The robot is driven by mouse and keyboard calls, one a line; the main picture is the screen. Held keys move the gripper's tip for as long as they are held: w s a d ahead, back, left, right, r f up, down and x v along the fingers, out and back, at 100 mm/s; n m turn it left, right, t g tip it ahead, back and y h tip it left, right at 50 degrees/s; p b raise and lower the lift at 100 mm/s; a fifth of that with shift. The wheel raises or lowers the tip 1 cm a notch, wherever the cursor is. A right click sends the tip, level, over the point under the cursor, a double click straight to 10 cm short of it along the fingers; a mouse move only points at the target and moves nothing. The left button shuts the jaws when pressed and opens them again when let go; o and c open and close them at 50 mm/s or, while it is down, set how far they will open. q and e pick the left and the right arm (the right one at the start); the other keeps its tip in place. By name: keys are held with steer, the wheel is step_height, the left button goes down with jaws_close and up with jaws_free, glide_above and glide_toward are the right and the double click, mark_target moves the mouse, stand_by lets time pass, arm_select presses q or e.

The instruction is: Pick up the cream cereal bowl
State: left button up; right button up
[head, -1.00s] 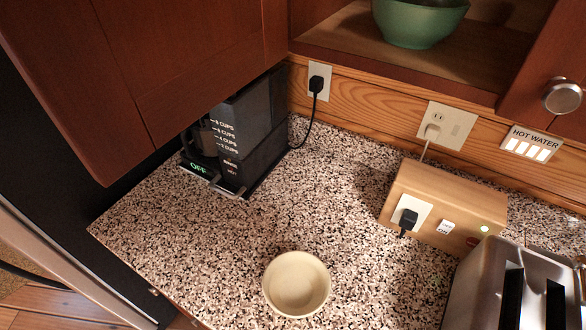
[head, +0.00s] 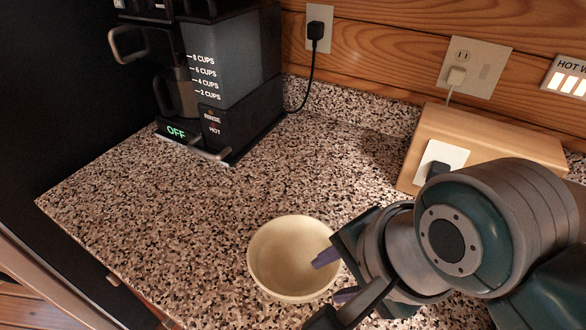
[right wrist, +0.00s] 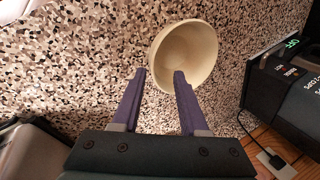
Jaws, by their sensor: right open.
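The cream cereal bowl (head: 284,262) stands upright and empty on the speckled counter in the head view. My right gripper (head: 333,277) comes in from the right, with its purple fingers at the bowl's right side. In the right wrist view the bowl (right wrist: 196,42) lies just beyond the fingertips of my right gripper (right wrist: 159,74). My left gripper is not in view.
A black coffee maker (head: 232,75) stands at the back left of the counter (head: 150,215). A wooden outlet box (head: 490,135) is at the back right, behind my right arm. The counter left of the bowl is clear up to its front edge.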

mark_target(322, 285)
steer(key=x, duration=0.3)
steer(key=shift+d+b+x, duration=0.2)
steer(key=shift+b+x, duration=0.35)
steer(key=shift+x, duration=0.75)
steer(key=shift+d+b+x, duration=0.15)
steer(key=shift+b+x, duration=0.4)
steer(key=shift+x, duration=0.75)
steer(key=shift+s+f, duration=0.1)
steer(key=c, duration=0.6)
jaws_close()
